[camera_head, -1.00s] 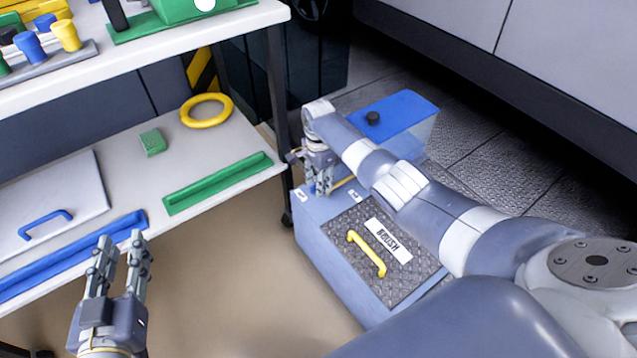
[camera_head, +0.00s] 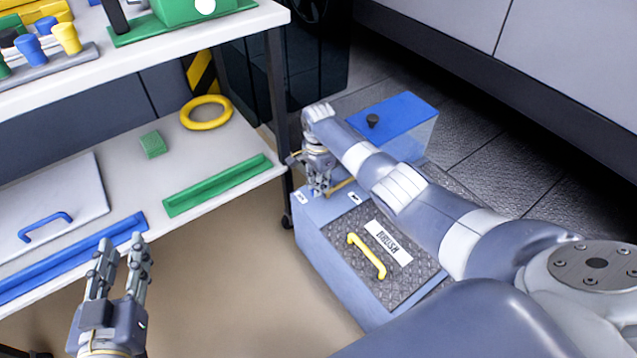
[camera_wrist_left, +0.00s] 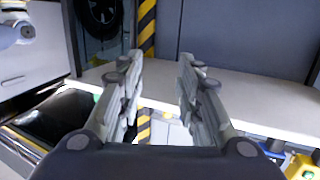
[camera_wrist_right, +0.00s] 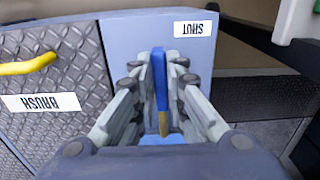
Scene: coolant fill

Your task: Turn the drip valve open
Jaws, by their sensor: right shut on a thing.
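The blue lever (camera_wrist_right: 160,78) of the drip valve stands between the fingers of my right gripper (camera_wrist_right: 160,85) in the right wrist view. The fingers are shut on it. A brass-coloured piece (camera_wrist_right: 164,124) shows at the lever's lower end. In the head view my right gripper (camera_head: 319,188) points down at the far left part of the blue-grey cabinet top, and its fingers hide most of the valve. A brass-coloured rod (camera_head: 342,186) sticks out beside them. A "SHUT" label (camera_wrist_right: 193,29) lies near the lever. My left gripper (camera_head: 122,262) is open and empty, away from the valve.
The cabinet (camera_head: 330,275) has a tread-plate lid with a yellow handle (camera_head: 367,256) and a "BRUSH" label (camera_head: 388,242). A blue-topped box (camera_head: 400,112) stands behind. A shelf cart (camera_head: 228,160) is on the left. Open floor lies between the cart and cabinet.

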